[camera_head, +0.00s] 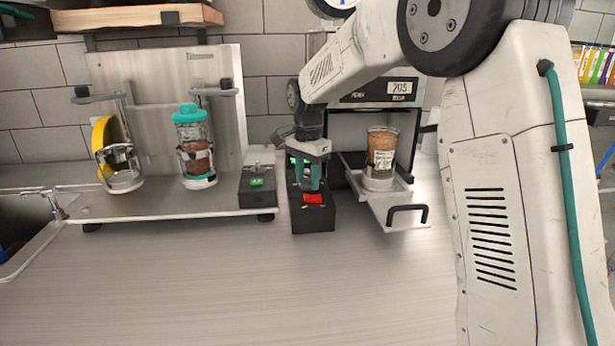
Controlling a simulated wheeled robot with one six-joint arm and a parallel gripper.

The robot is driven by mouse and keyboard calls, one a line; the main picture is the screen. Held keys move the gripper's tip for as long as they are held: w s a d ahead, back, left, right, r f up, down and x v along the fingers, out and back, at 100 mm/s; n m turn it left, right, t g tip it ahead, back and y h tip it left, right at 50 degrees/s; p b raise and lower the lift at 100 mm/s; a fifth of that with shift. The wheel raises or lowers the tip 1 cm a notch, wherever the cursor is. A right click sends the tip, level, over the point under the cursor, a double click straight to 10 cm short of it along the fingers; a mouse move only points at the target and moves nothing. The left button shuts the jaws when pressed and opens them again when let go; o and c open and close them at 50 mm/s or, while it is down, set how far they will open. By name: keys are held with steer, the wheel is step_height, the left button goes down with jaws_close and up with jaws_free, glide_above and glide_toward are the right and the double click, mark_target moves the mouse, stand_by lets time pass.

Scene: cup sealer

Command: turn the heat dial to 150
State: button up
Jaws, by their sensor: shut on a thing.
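My gripper (309,183) points down over the narrow black control box (314,218) at the centre of the counter. It is shut on the heat dial, which is mostly hidden behind the fingers and wrist. A red switch (313,198) shows on the box top just in front of the fingers. Green lit marks show beside the wrist. The cup sealer (352,118) stands behind and to the right; a display (400,88) on it seems to read 205.
A clear cup with brown contents (381,146) sits on the sealer's pulled-out tray (407,211), right of my gripper. A metal stand (150,208) at left holds a teal-lidded bottle (193,150). A dark box with a green button (257,183) is close on the left. The front counter is clear.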

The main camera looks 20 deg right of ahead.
mark_target(308, 179)
steer(key=shift+d+n, duration=0.1)
steer(key=shift+n, duration=3)
steer(key=o, duration=1)
steer(key=shift+r, duration=0.15)
step_height(308, 179, up, 8)
steer(key=shift+f, duration=0.2)
